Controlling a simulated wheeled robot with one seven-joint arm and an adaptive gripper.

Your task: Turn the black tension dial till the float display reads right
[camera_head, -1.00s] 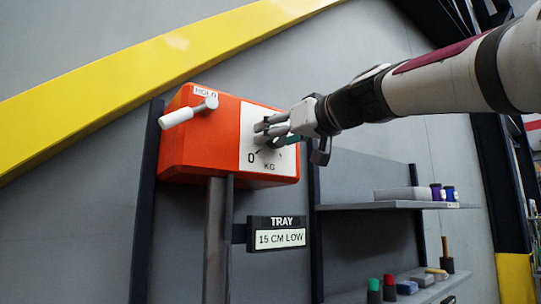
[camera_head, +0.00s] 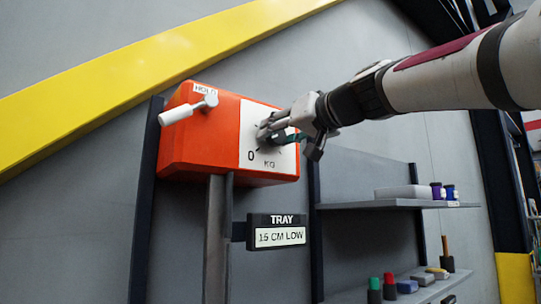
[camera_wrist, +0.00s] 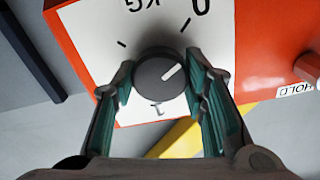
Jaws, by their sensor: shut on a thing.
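The black dial (camera_wrist: 158,76) sits on the white scale face (camera_wrist: 88,52) of the orange box (camera_head: 192,137). In the wrist view the face appears upside down, and the dial's white pointer mark points up and right, roughly toward the tick beside the 0. My gripper (camera_wrist: 163,88) has one finger on each side of the dial and is shut on it. In the head view my gripper (camera_head: 268,131) covers most of the dial. The float display (camera_head: 280,237), below the box and labelled TRAY, reads 15 CM LOW.
A white-handled lever (camera_head: 188,111) marked HOLD sticks out on the box's left side. A grey post (camera_head: 218,240) stands under the box. Shelves (camera_head: 390,205) with small items are at the lower right. A yellow beam (camera_head: 130,72) crosses the wall behind.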

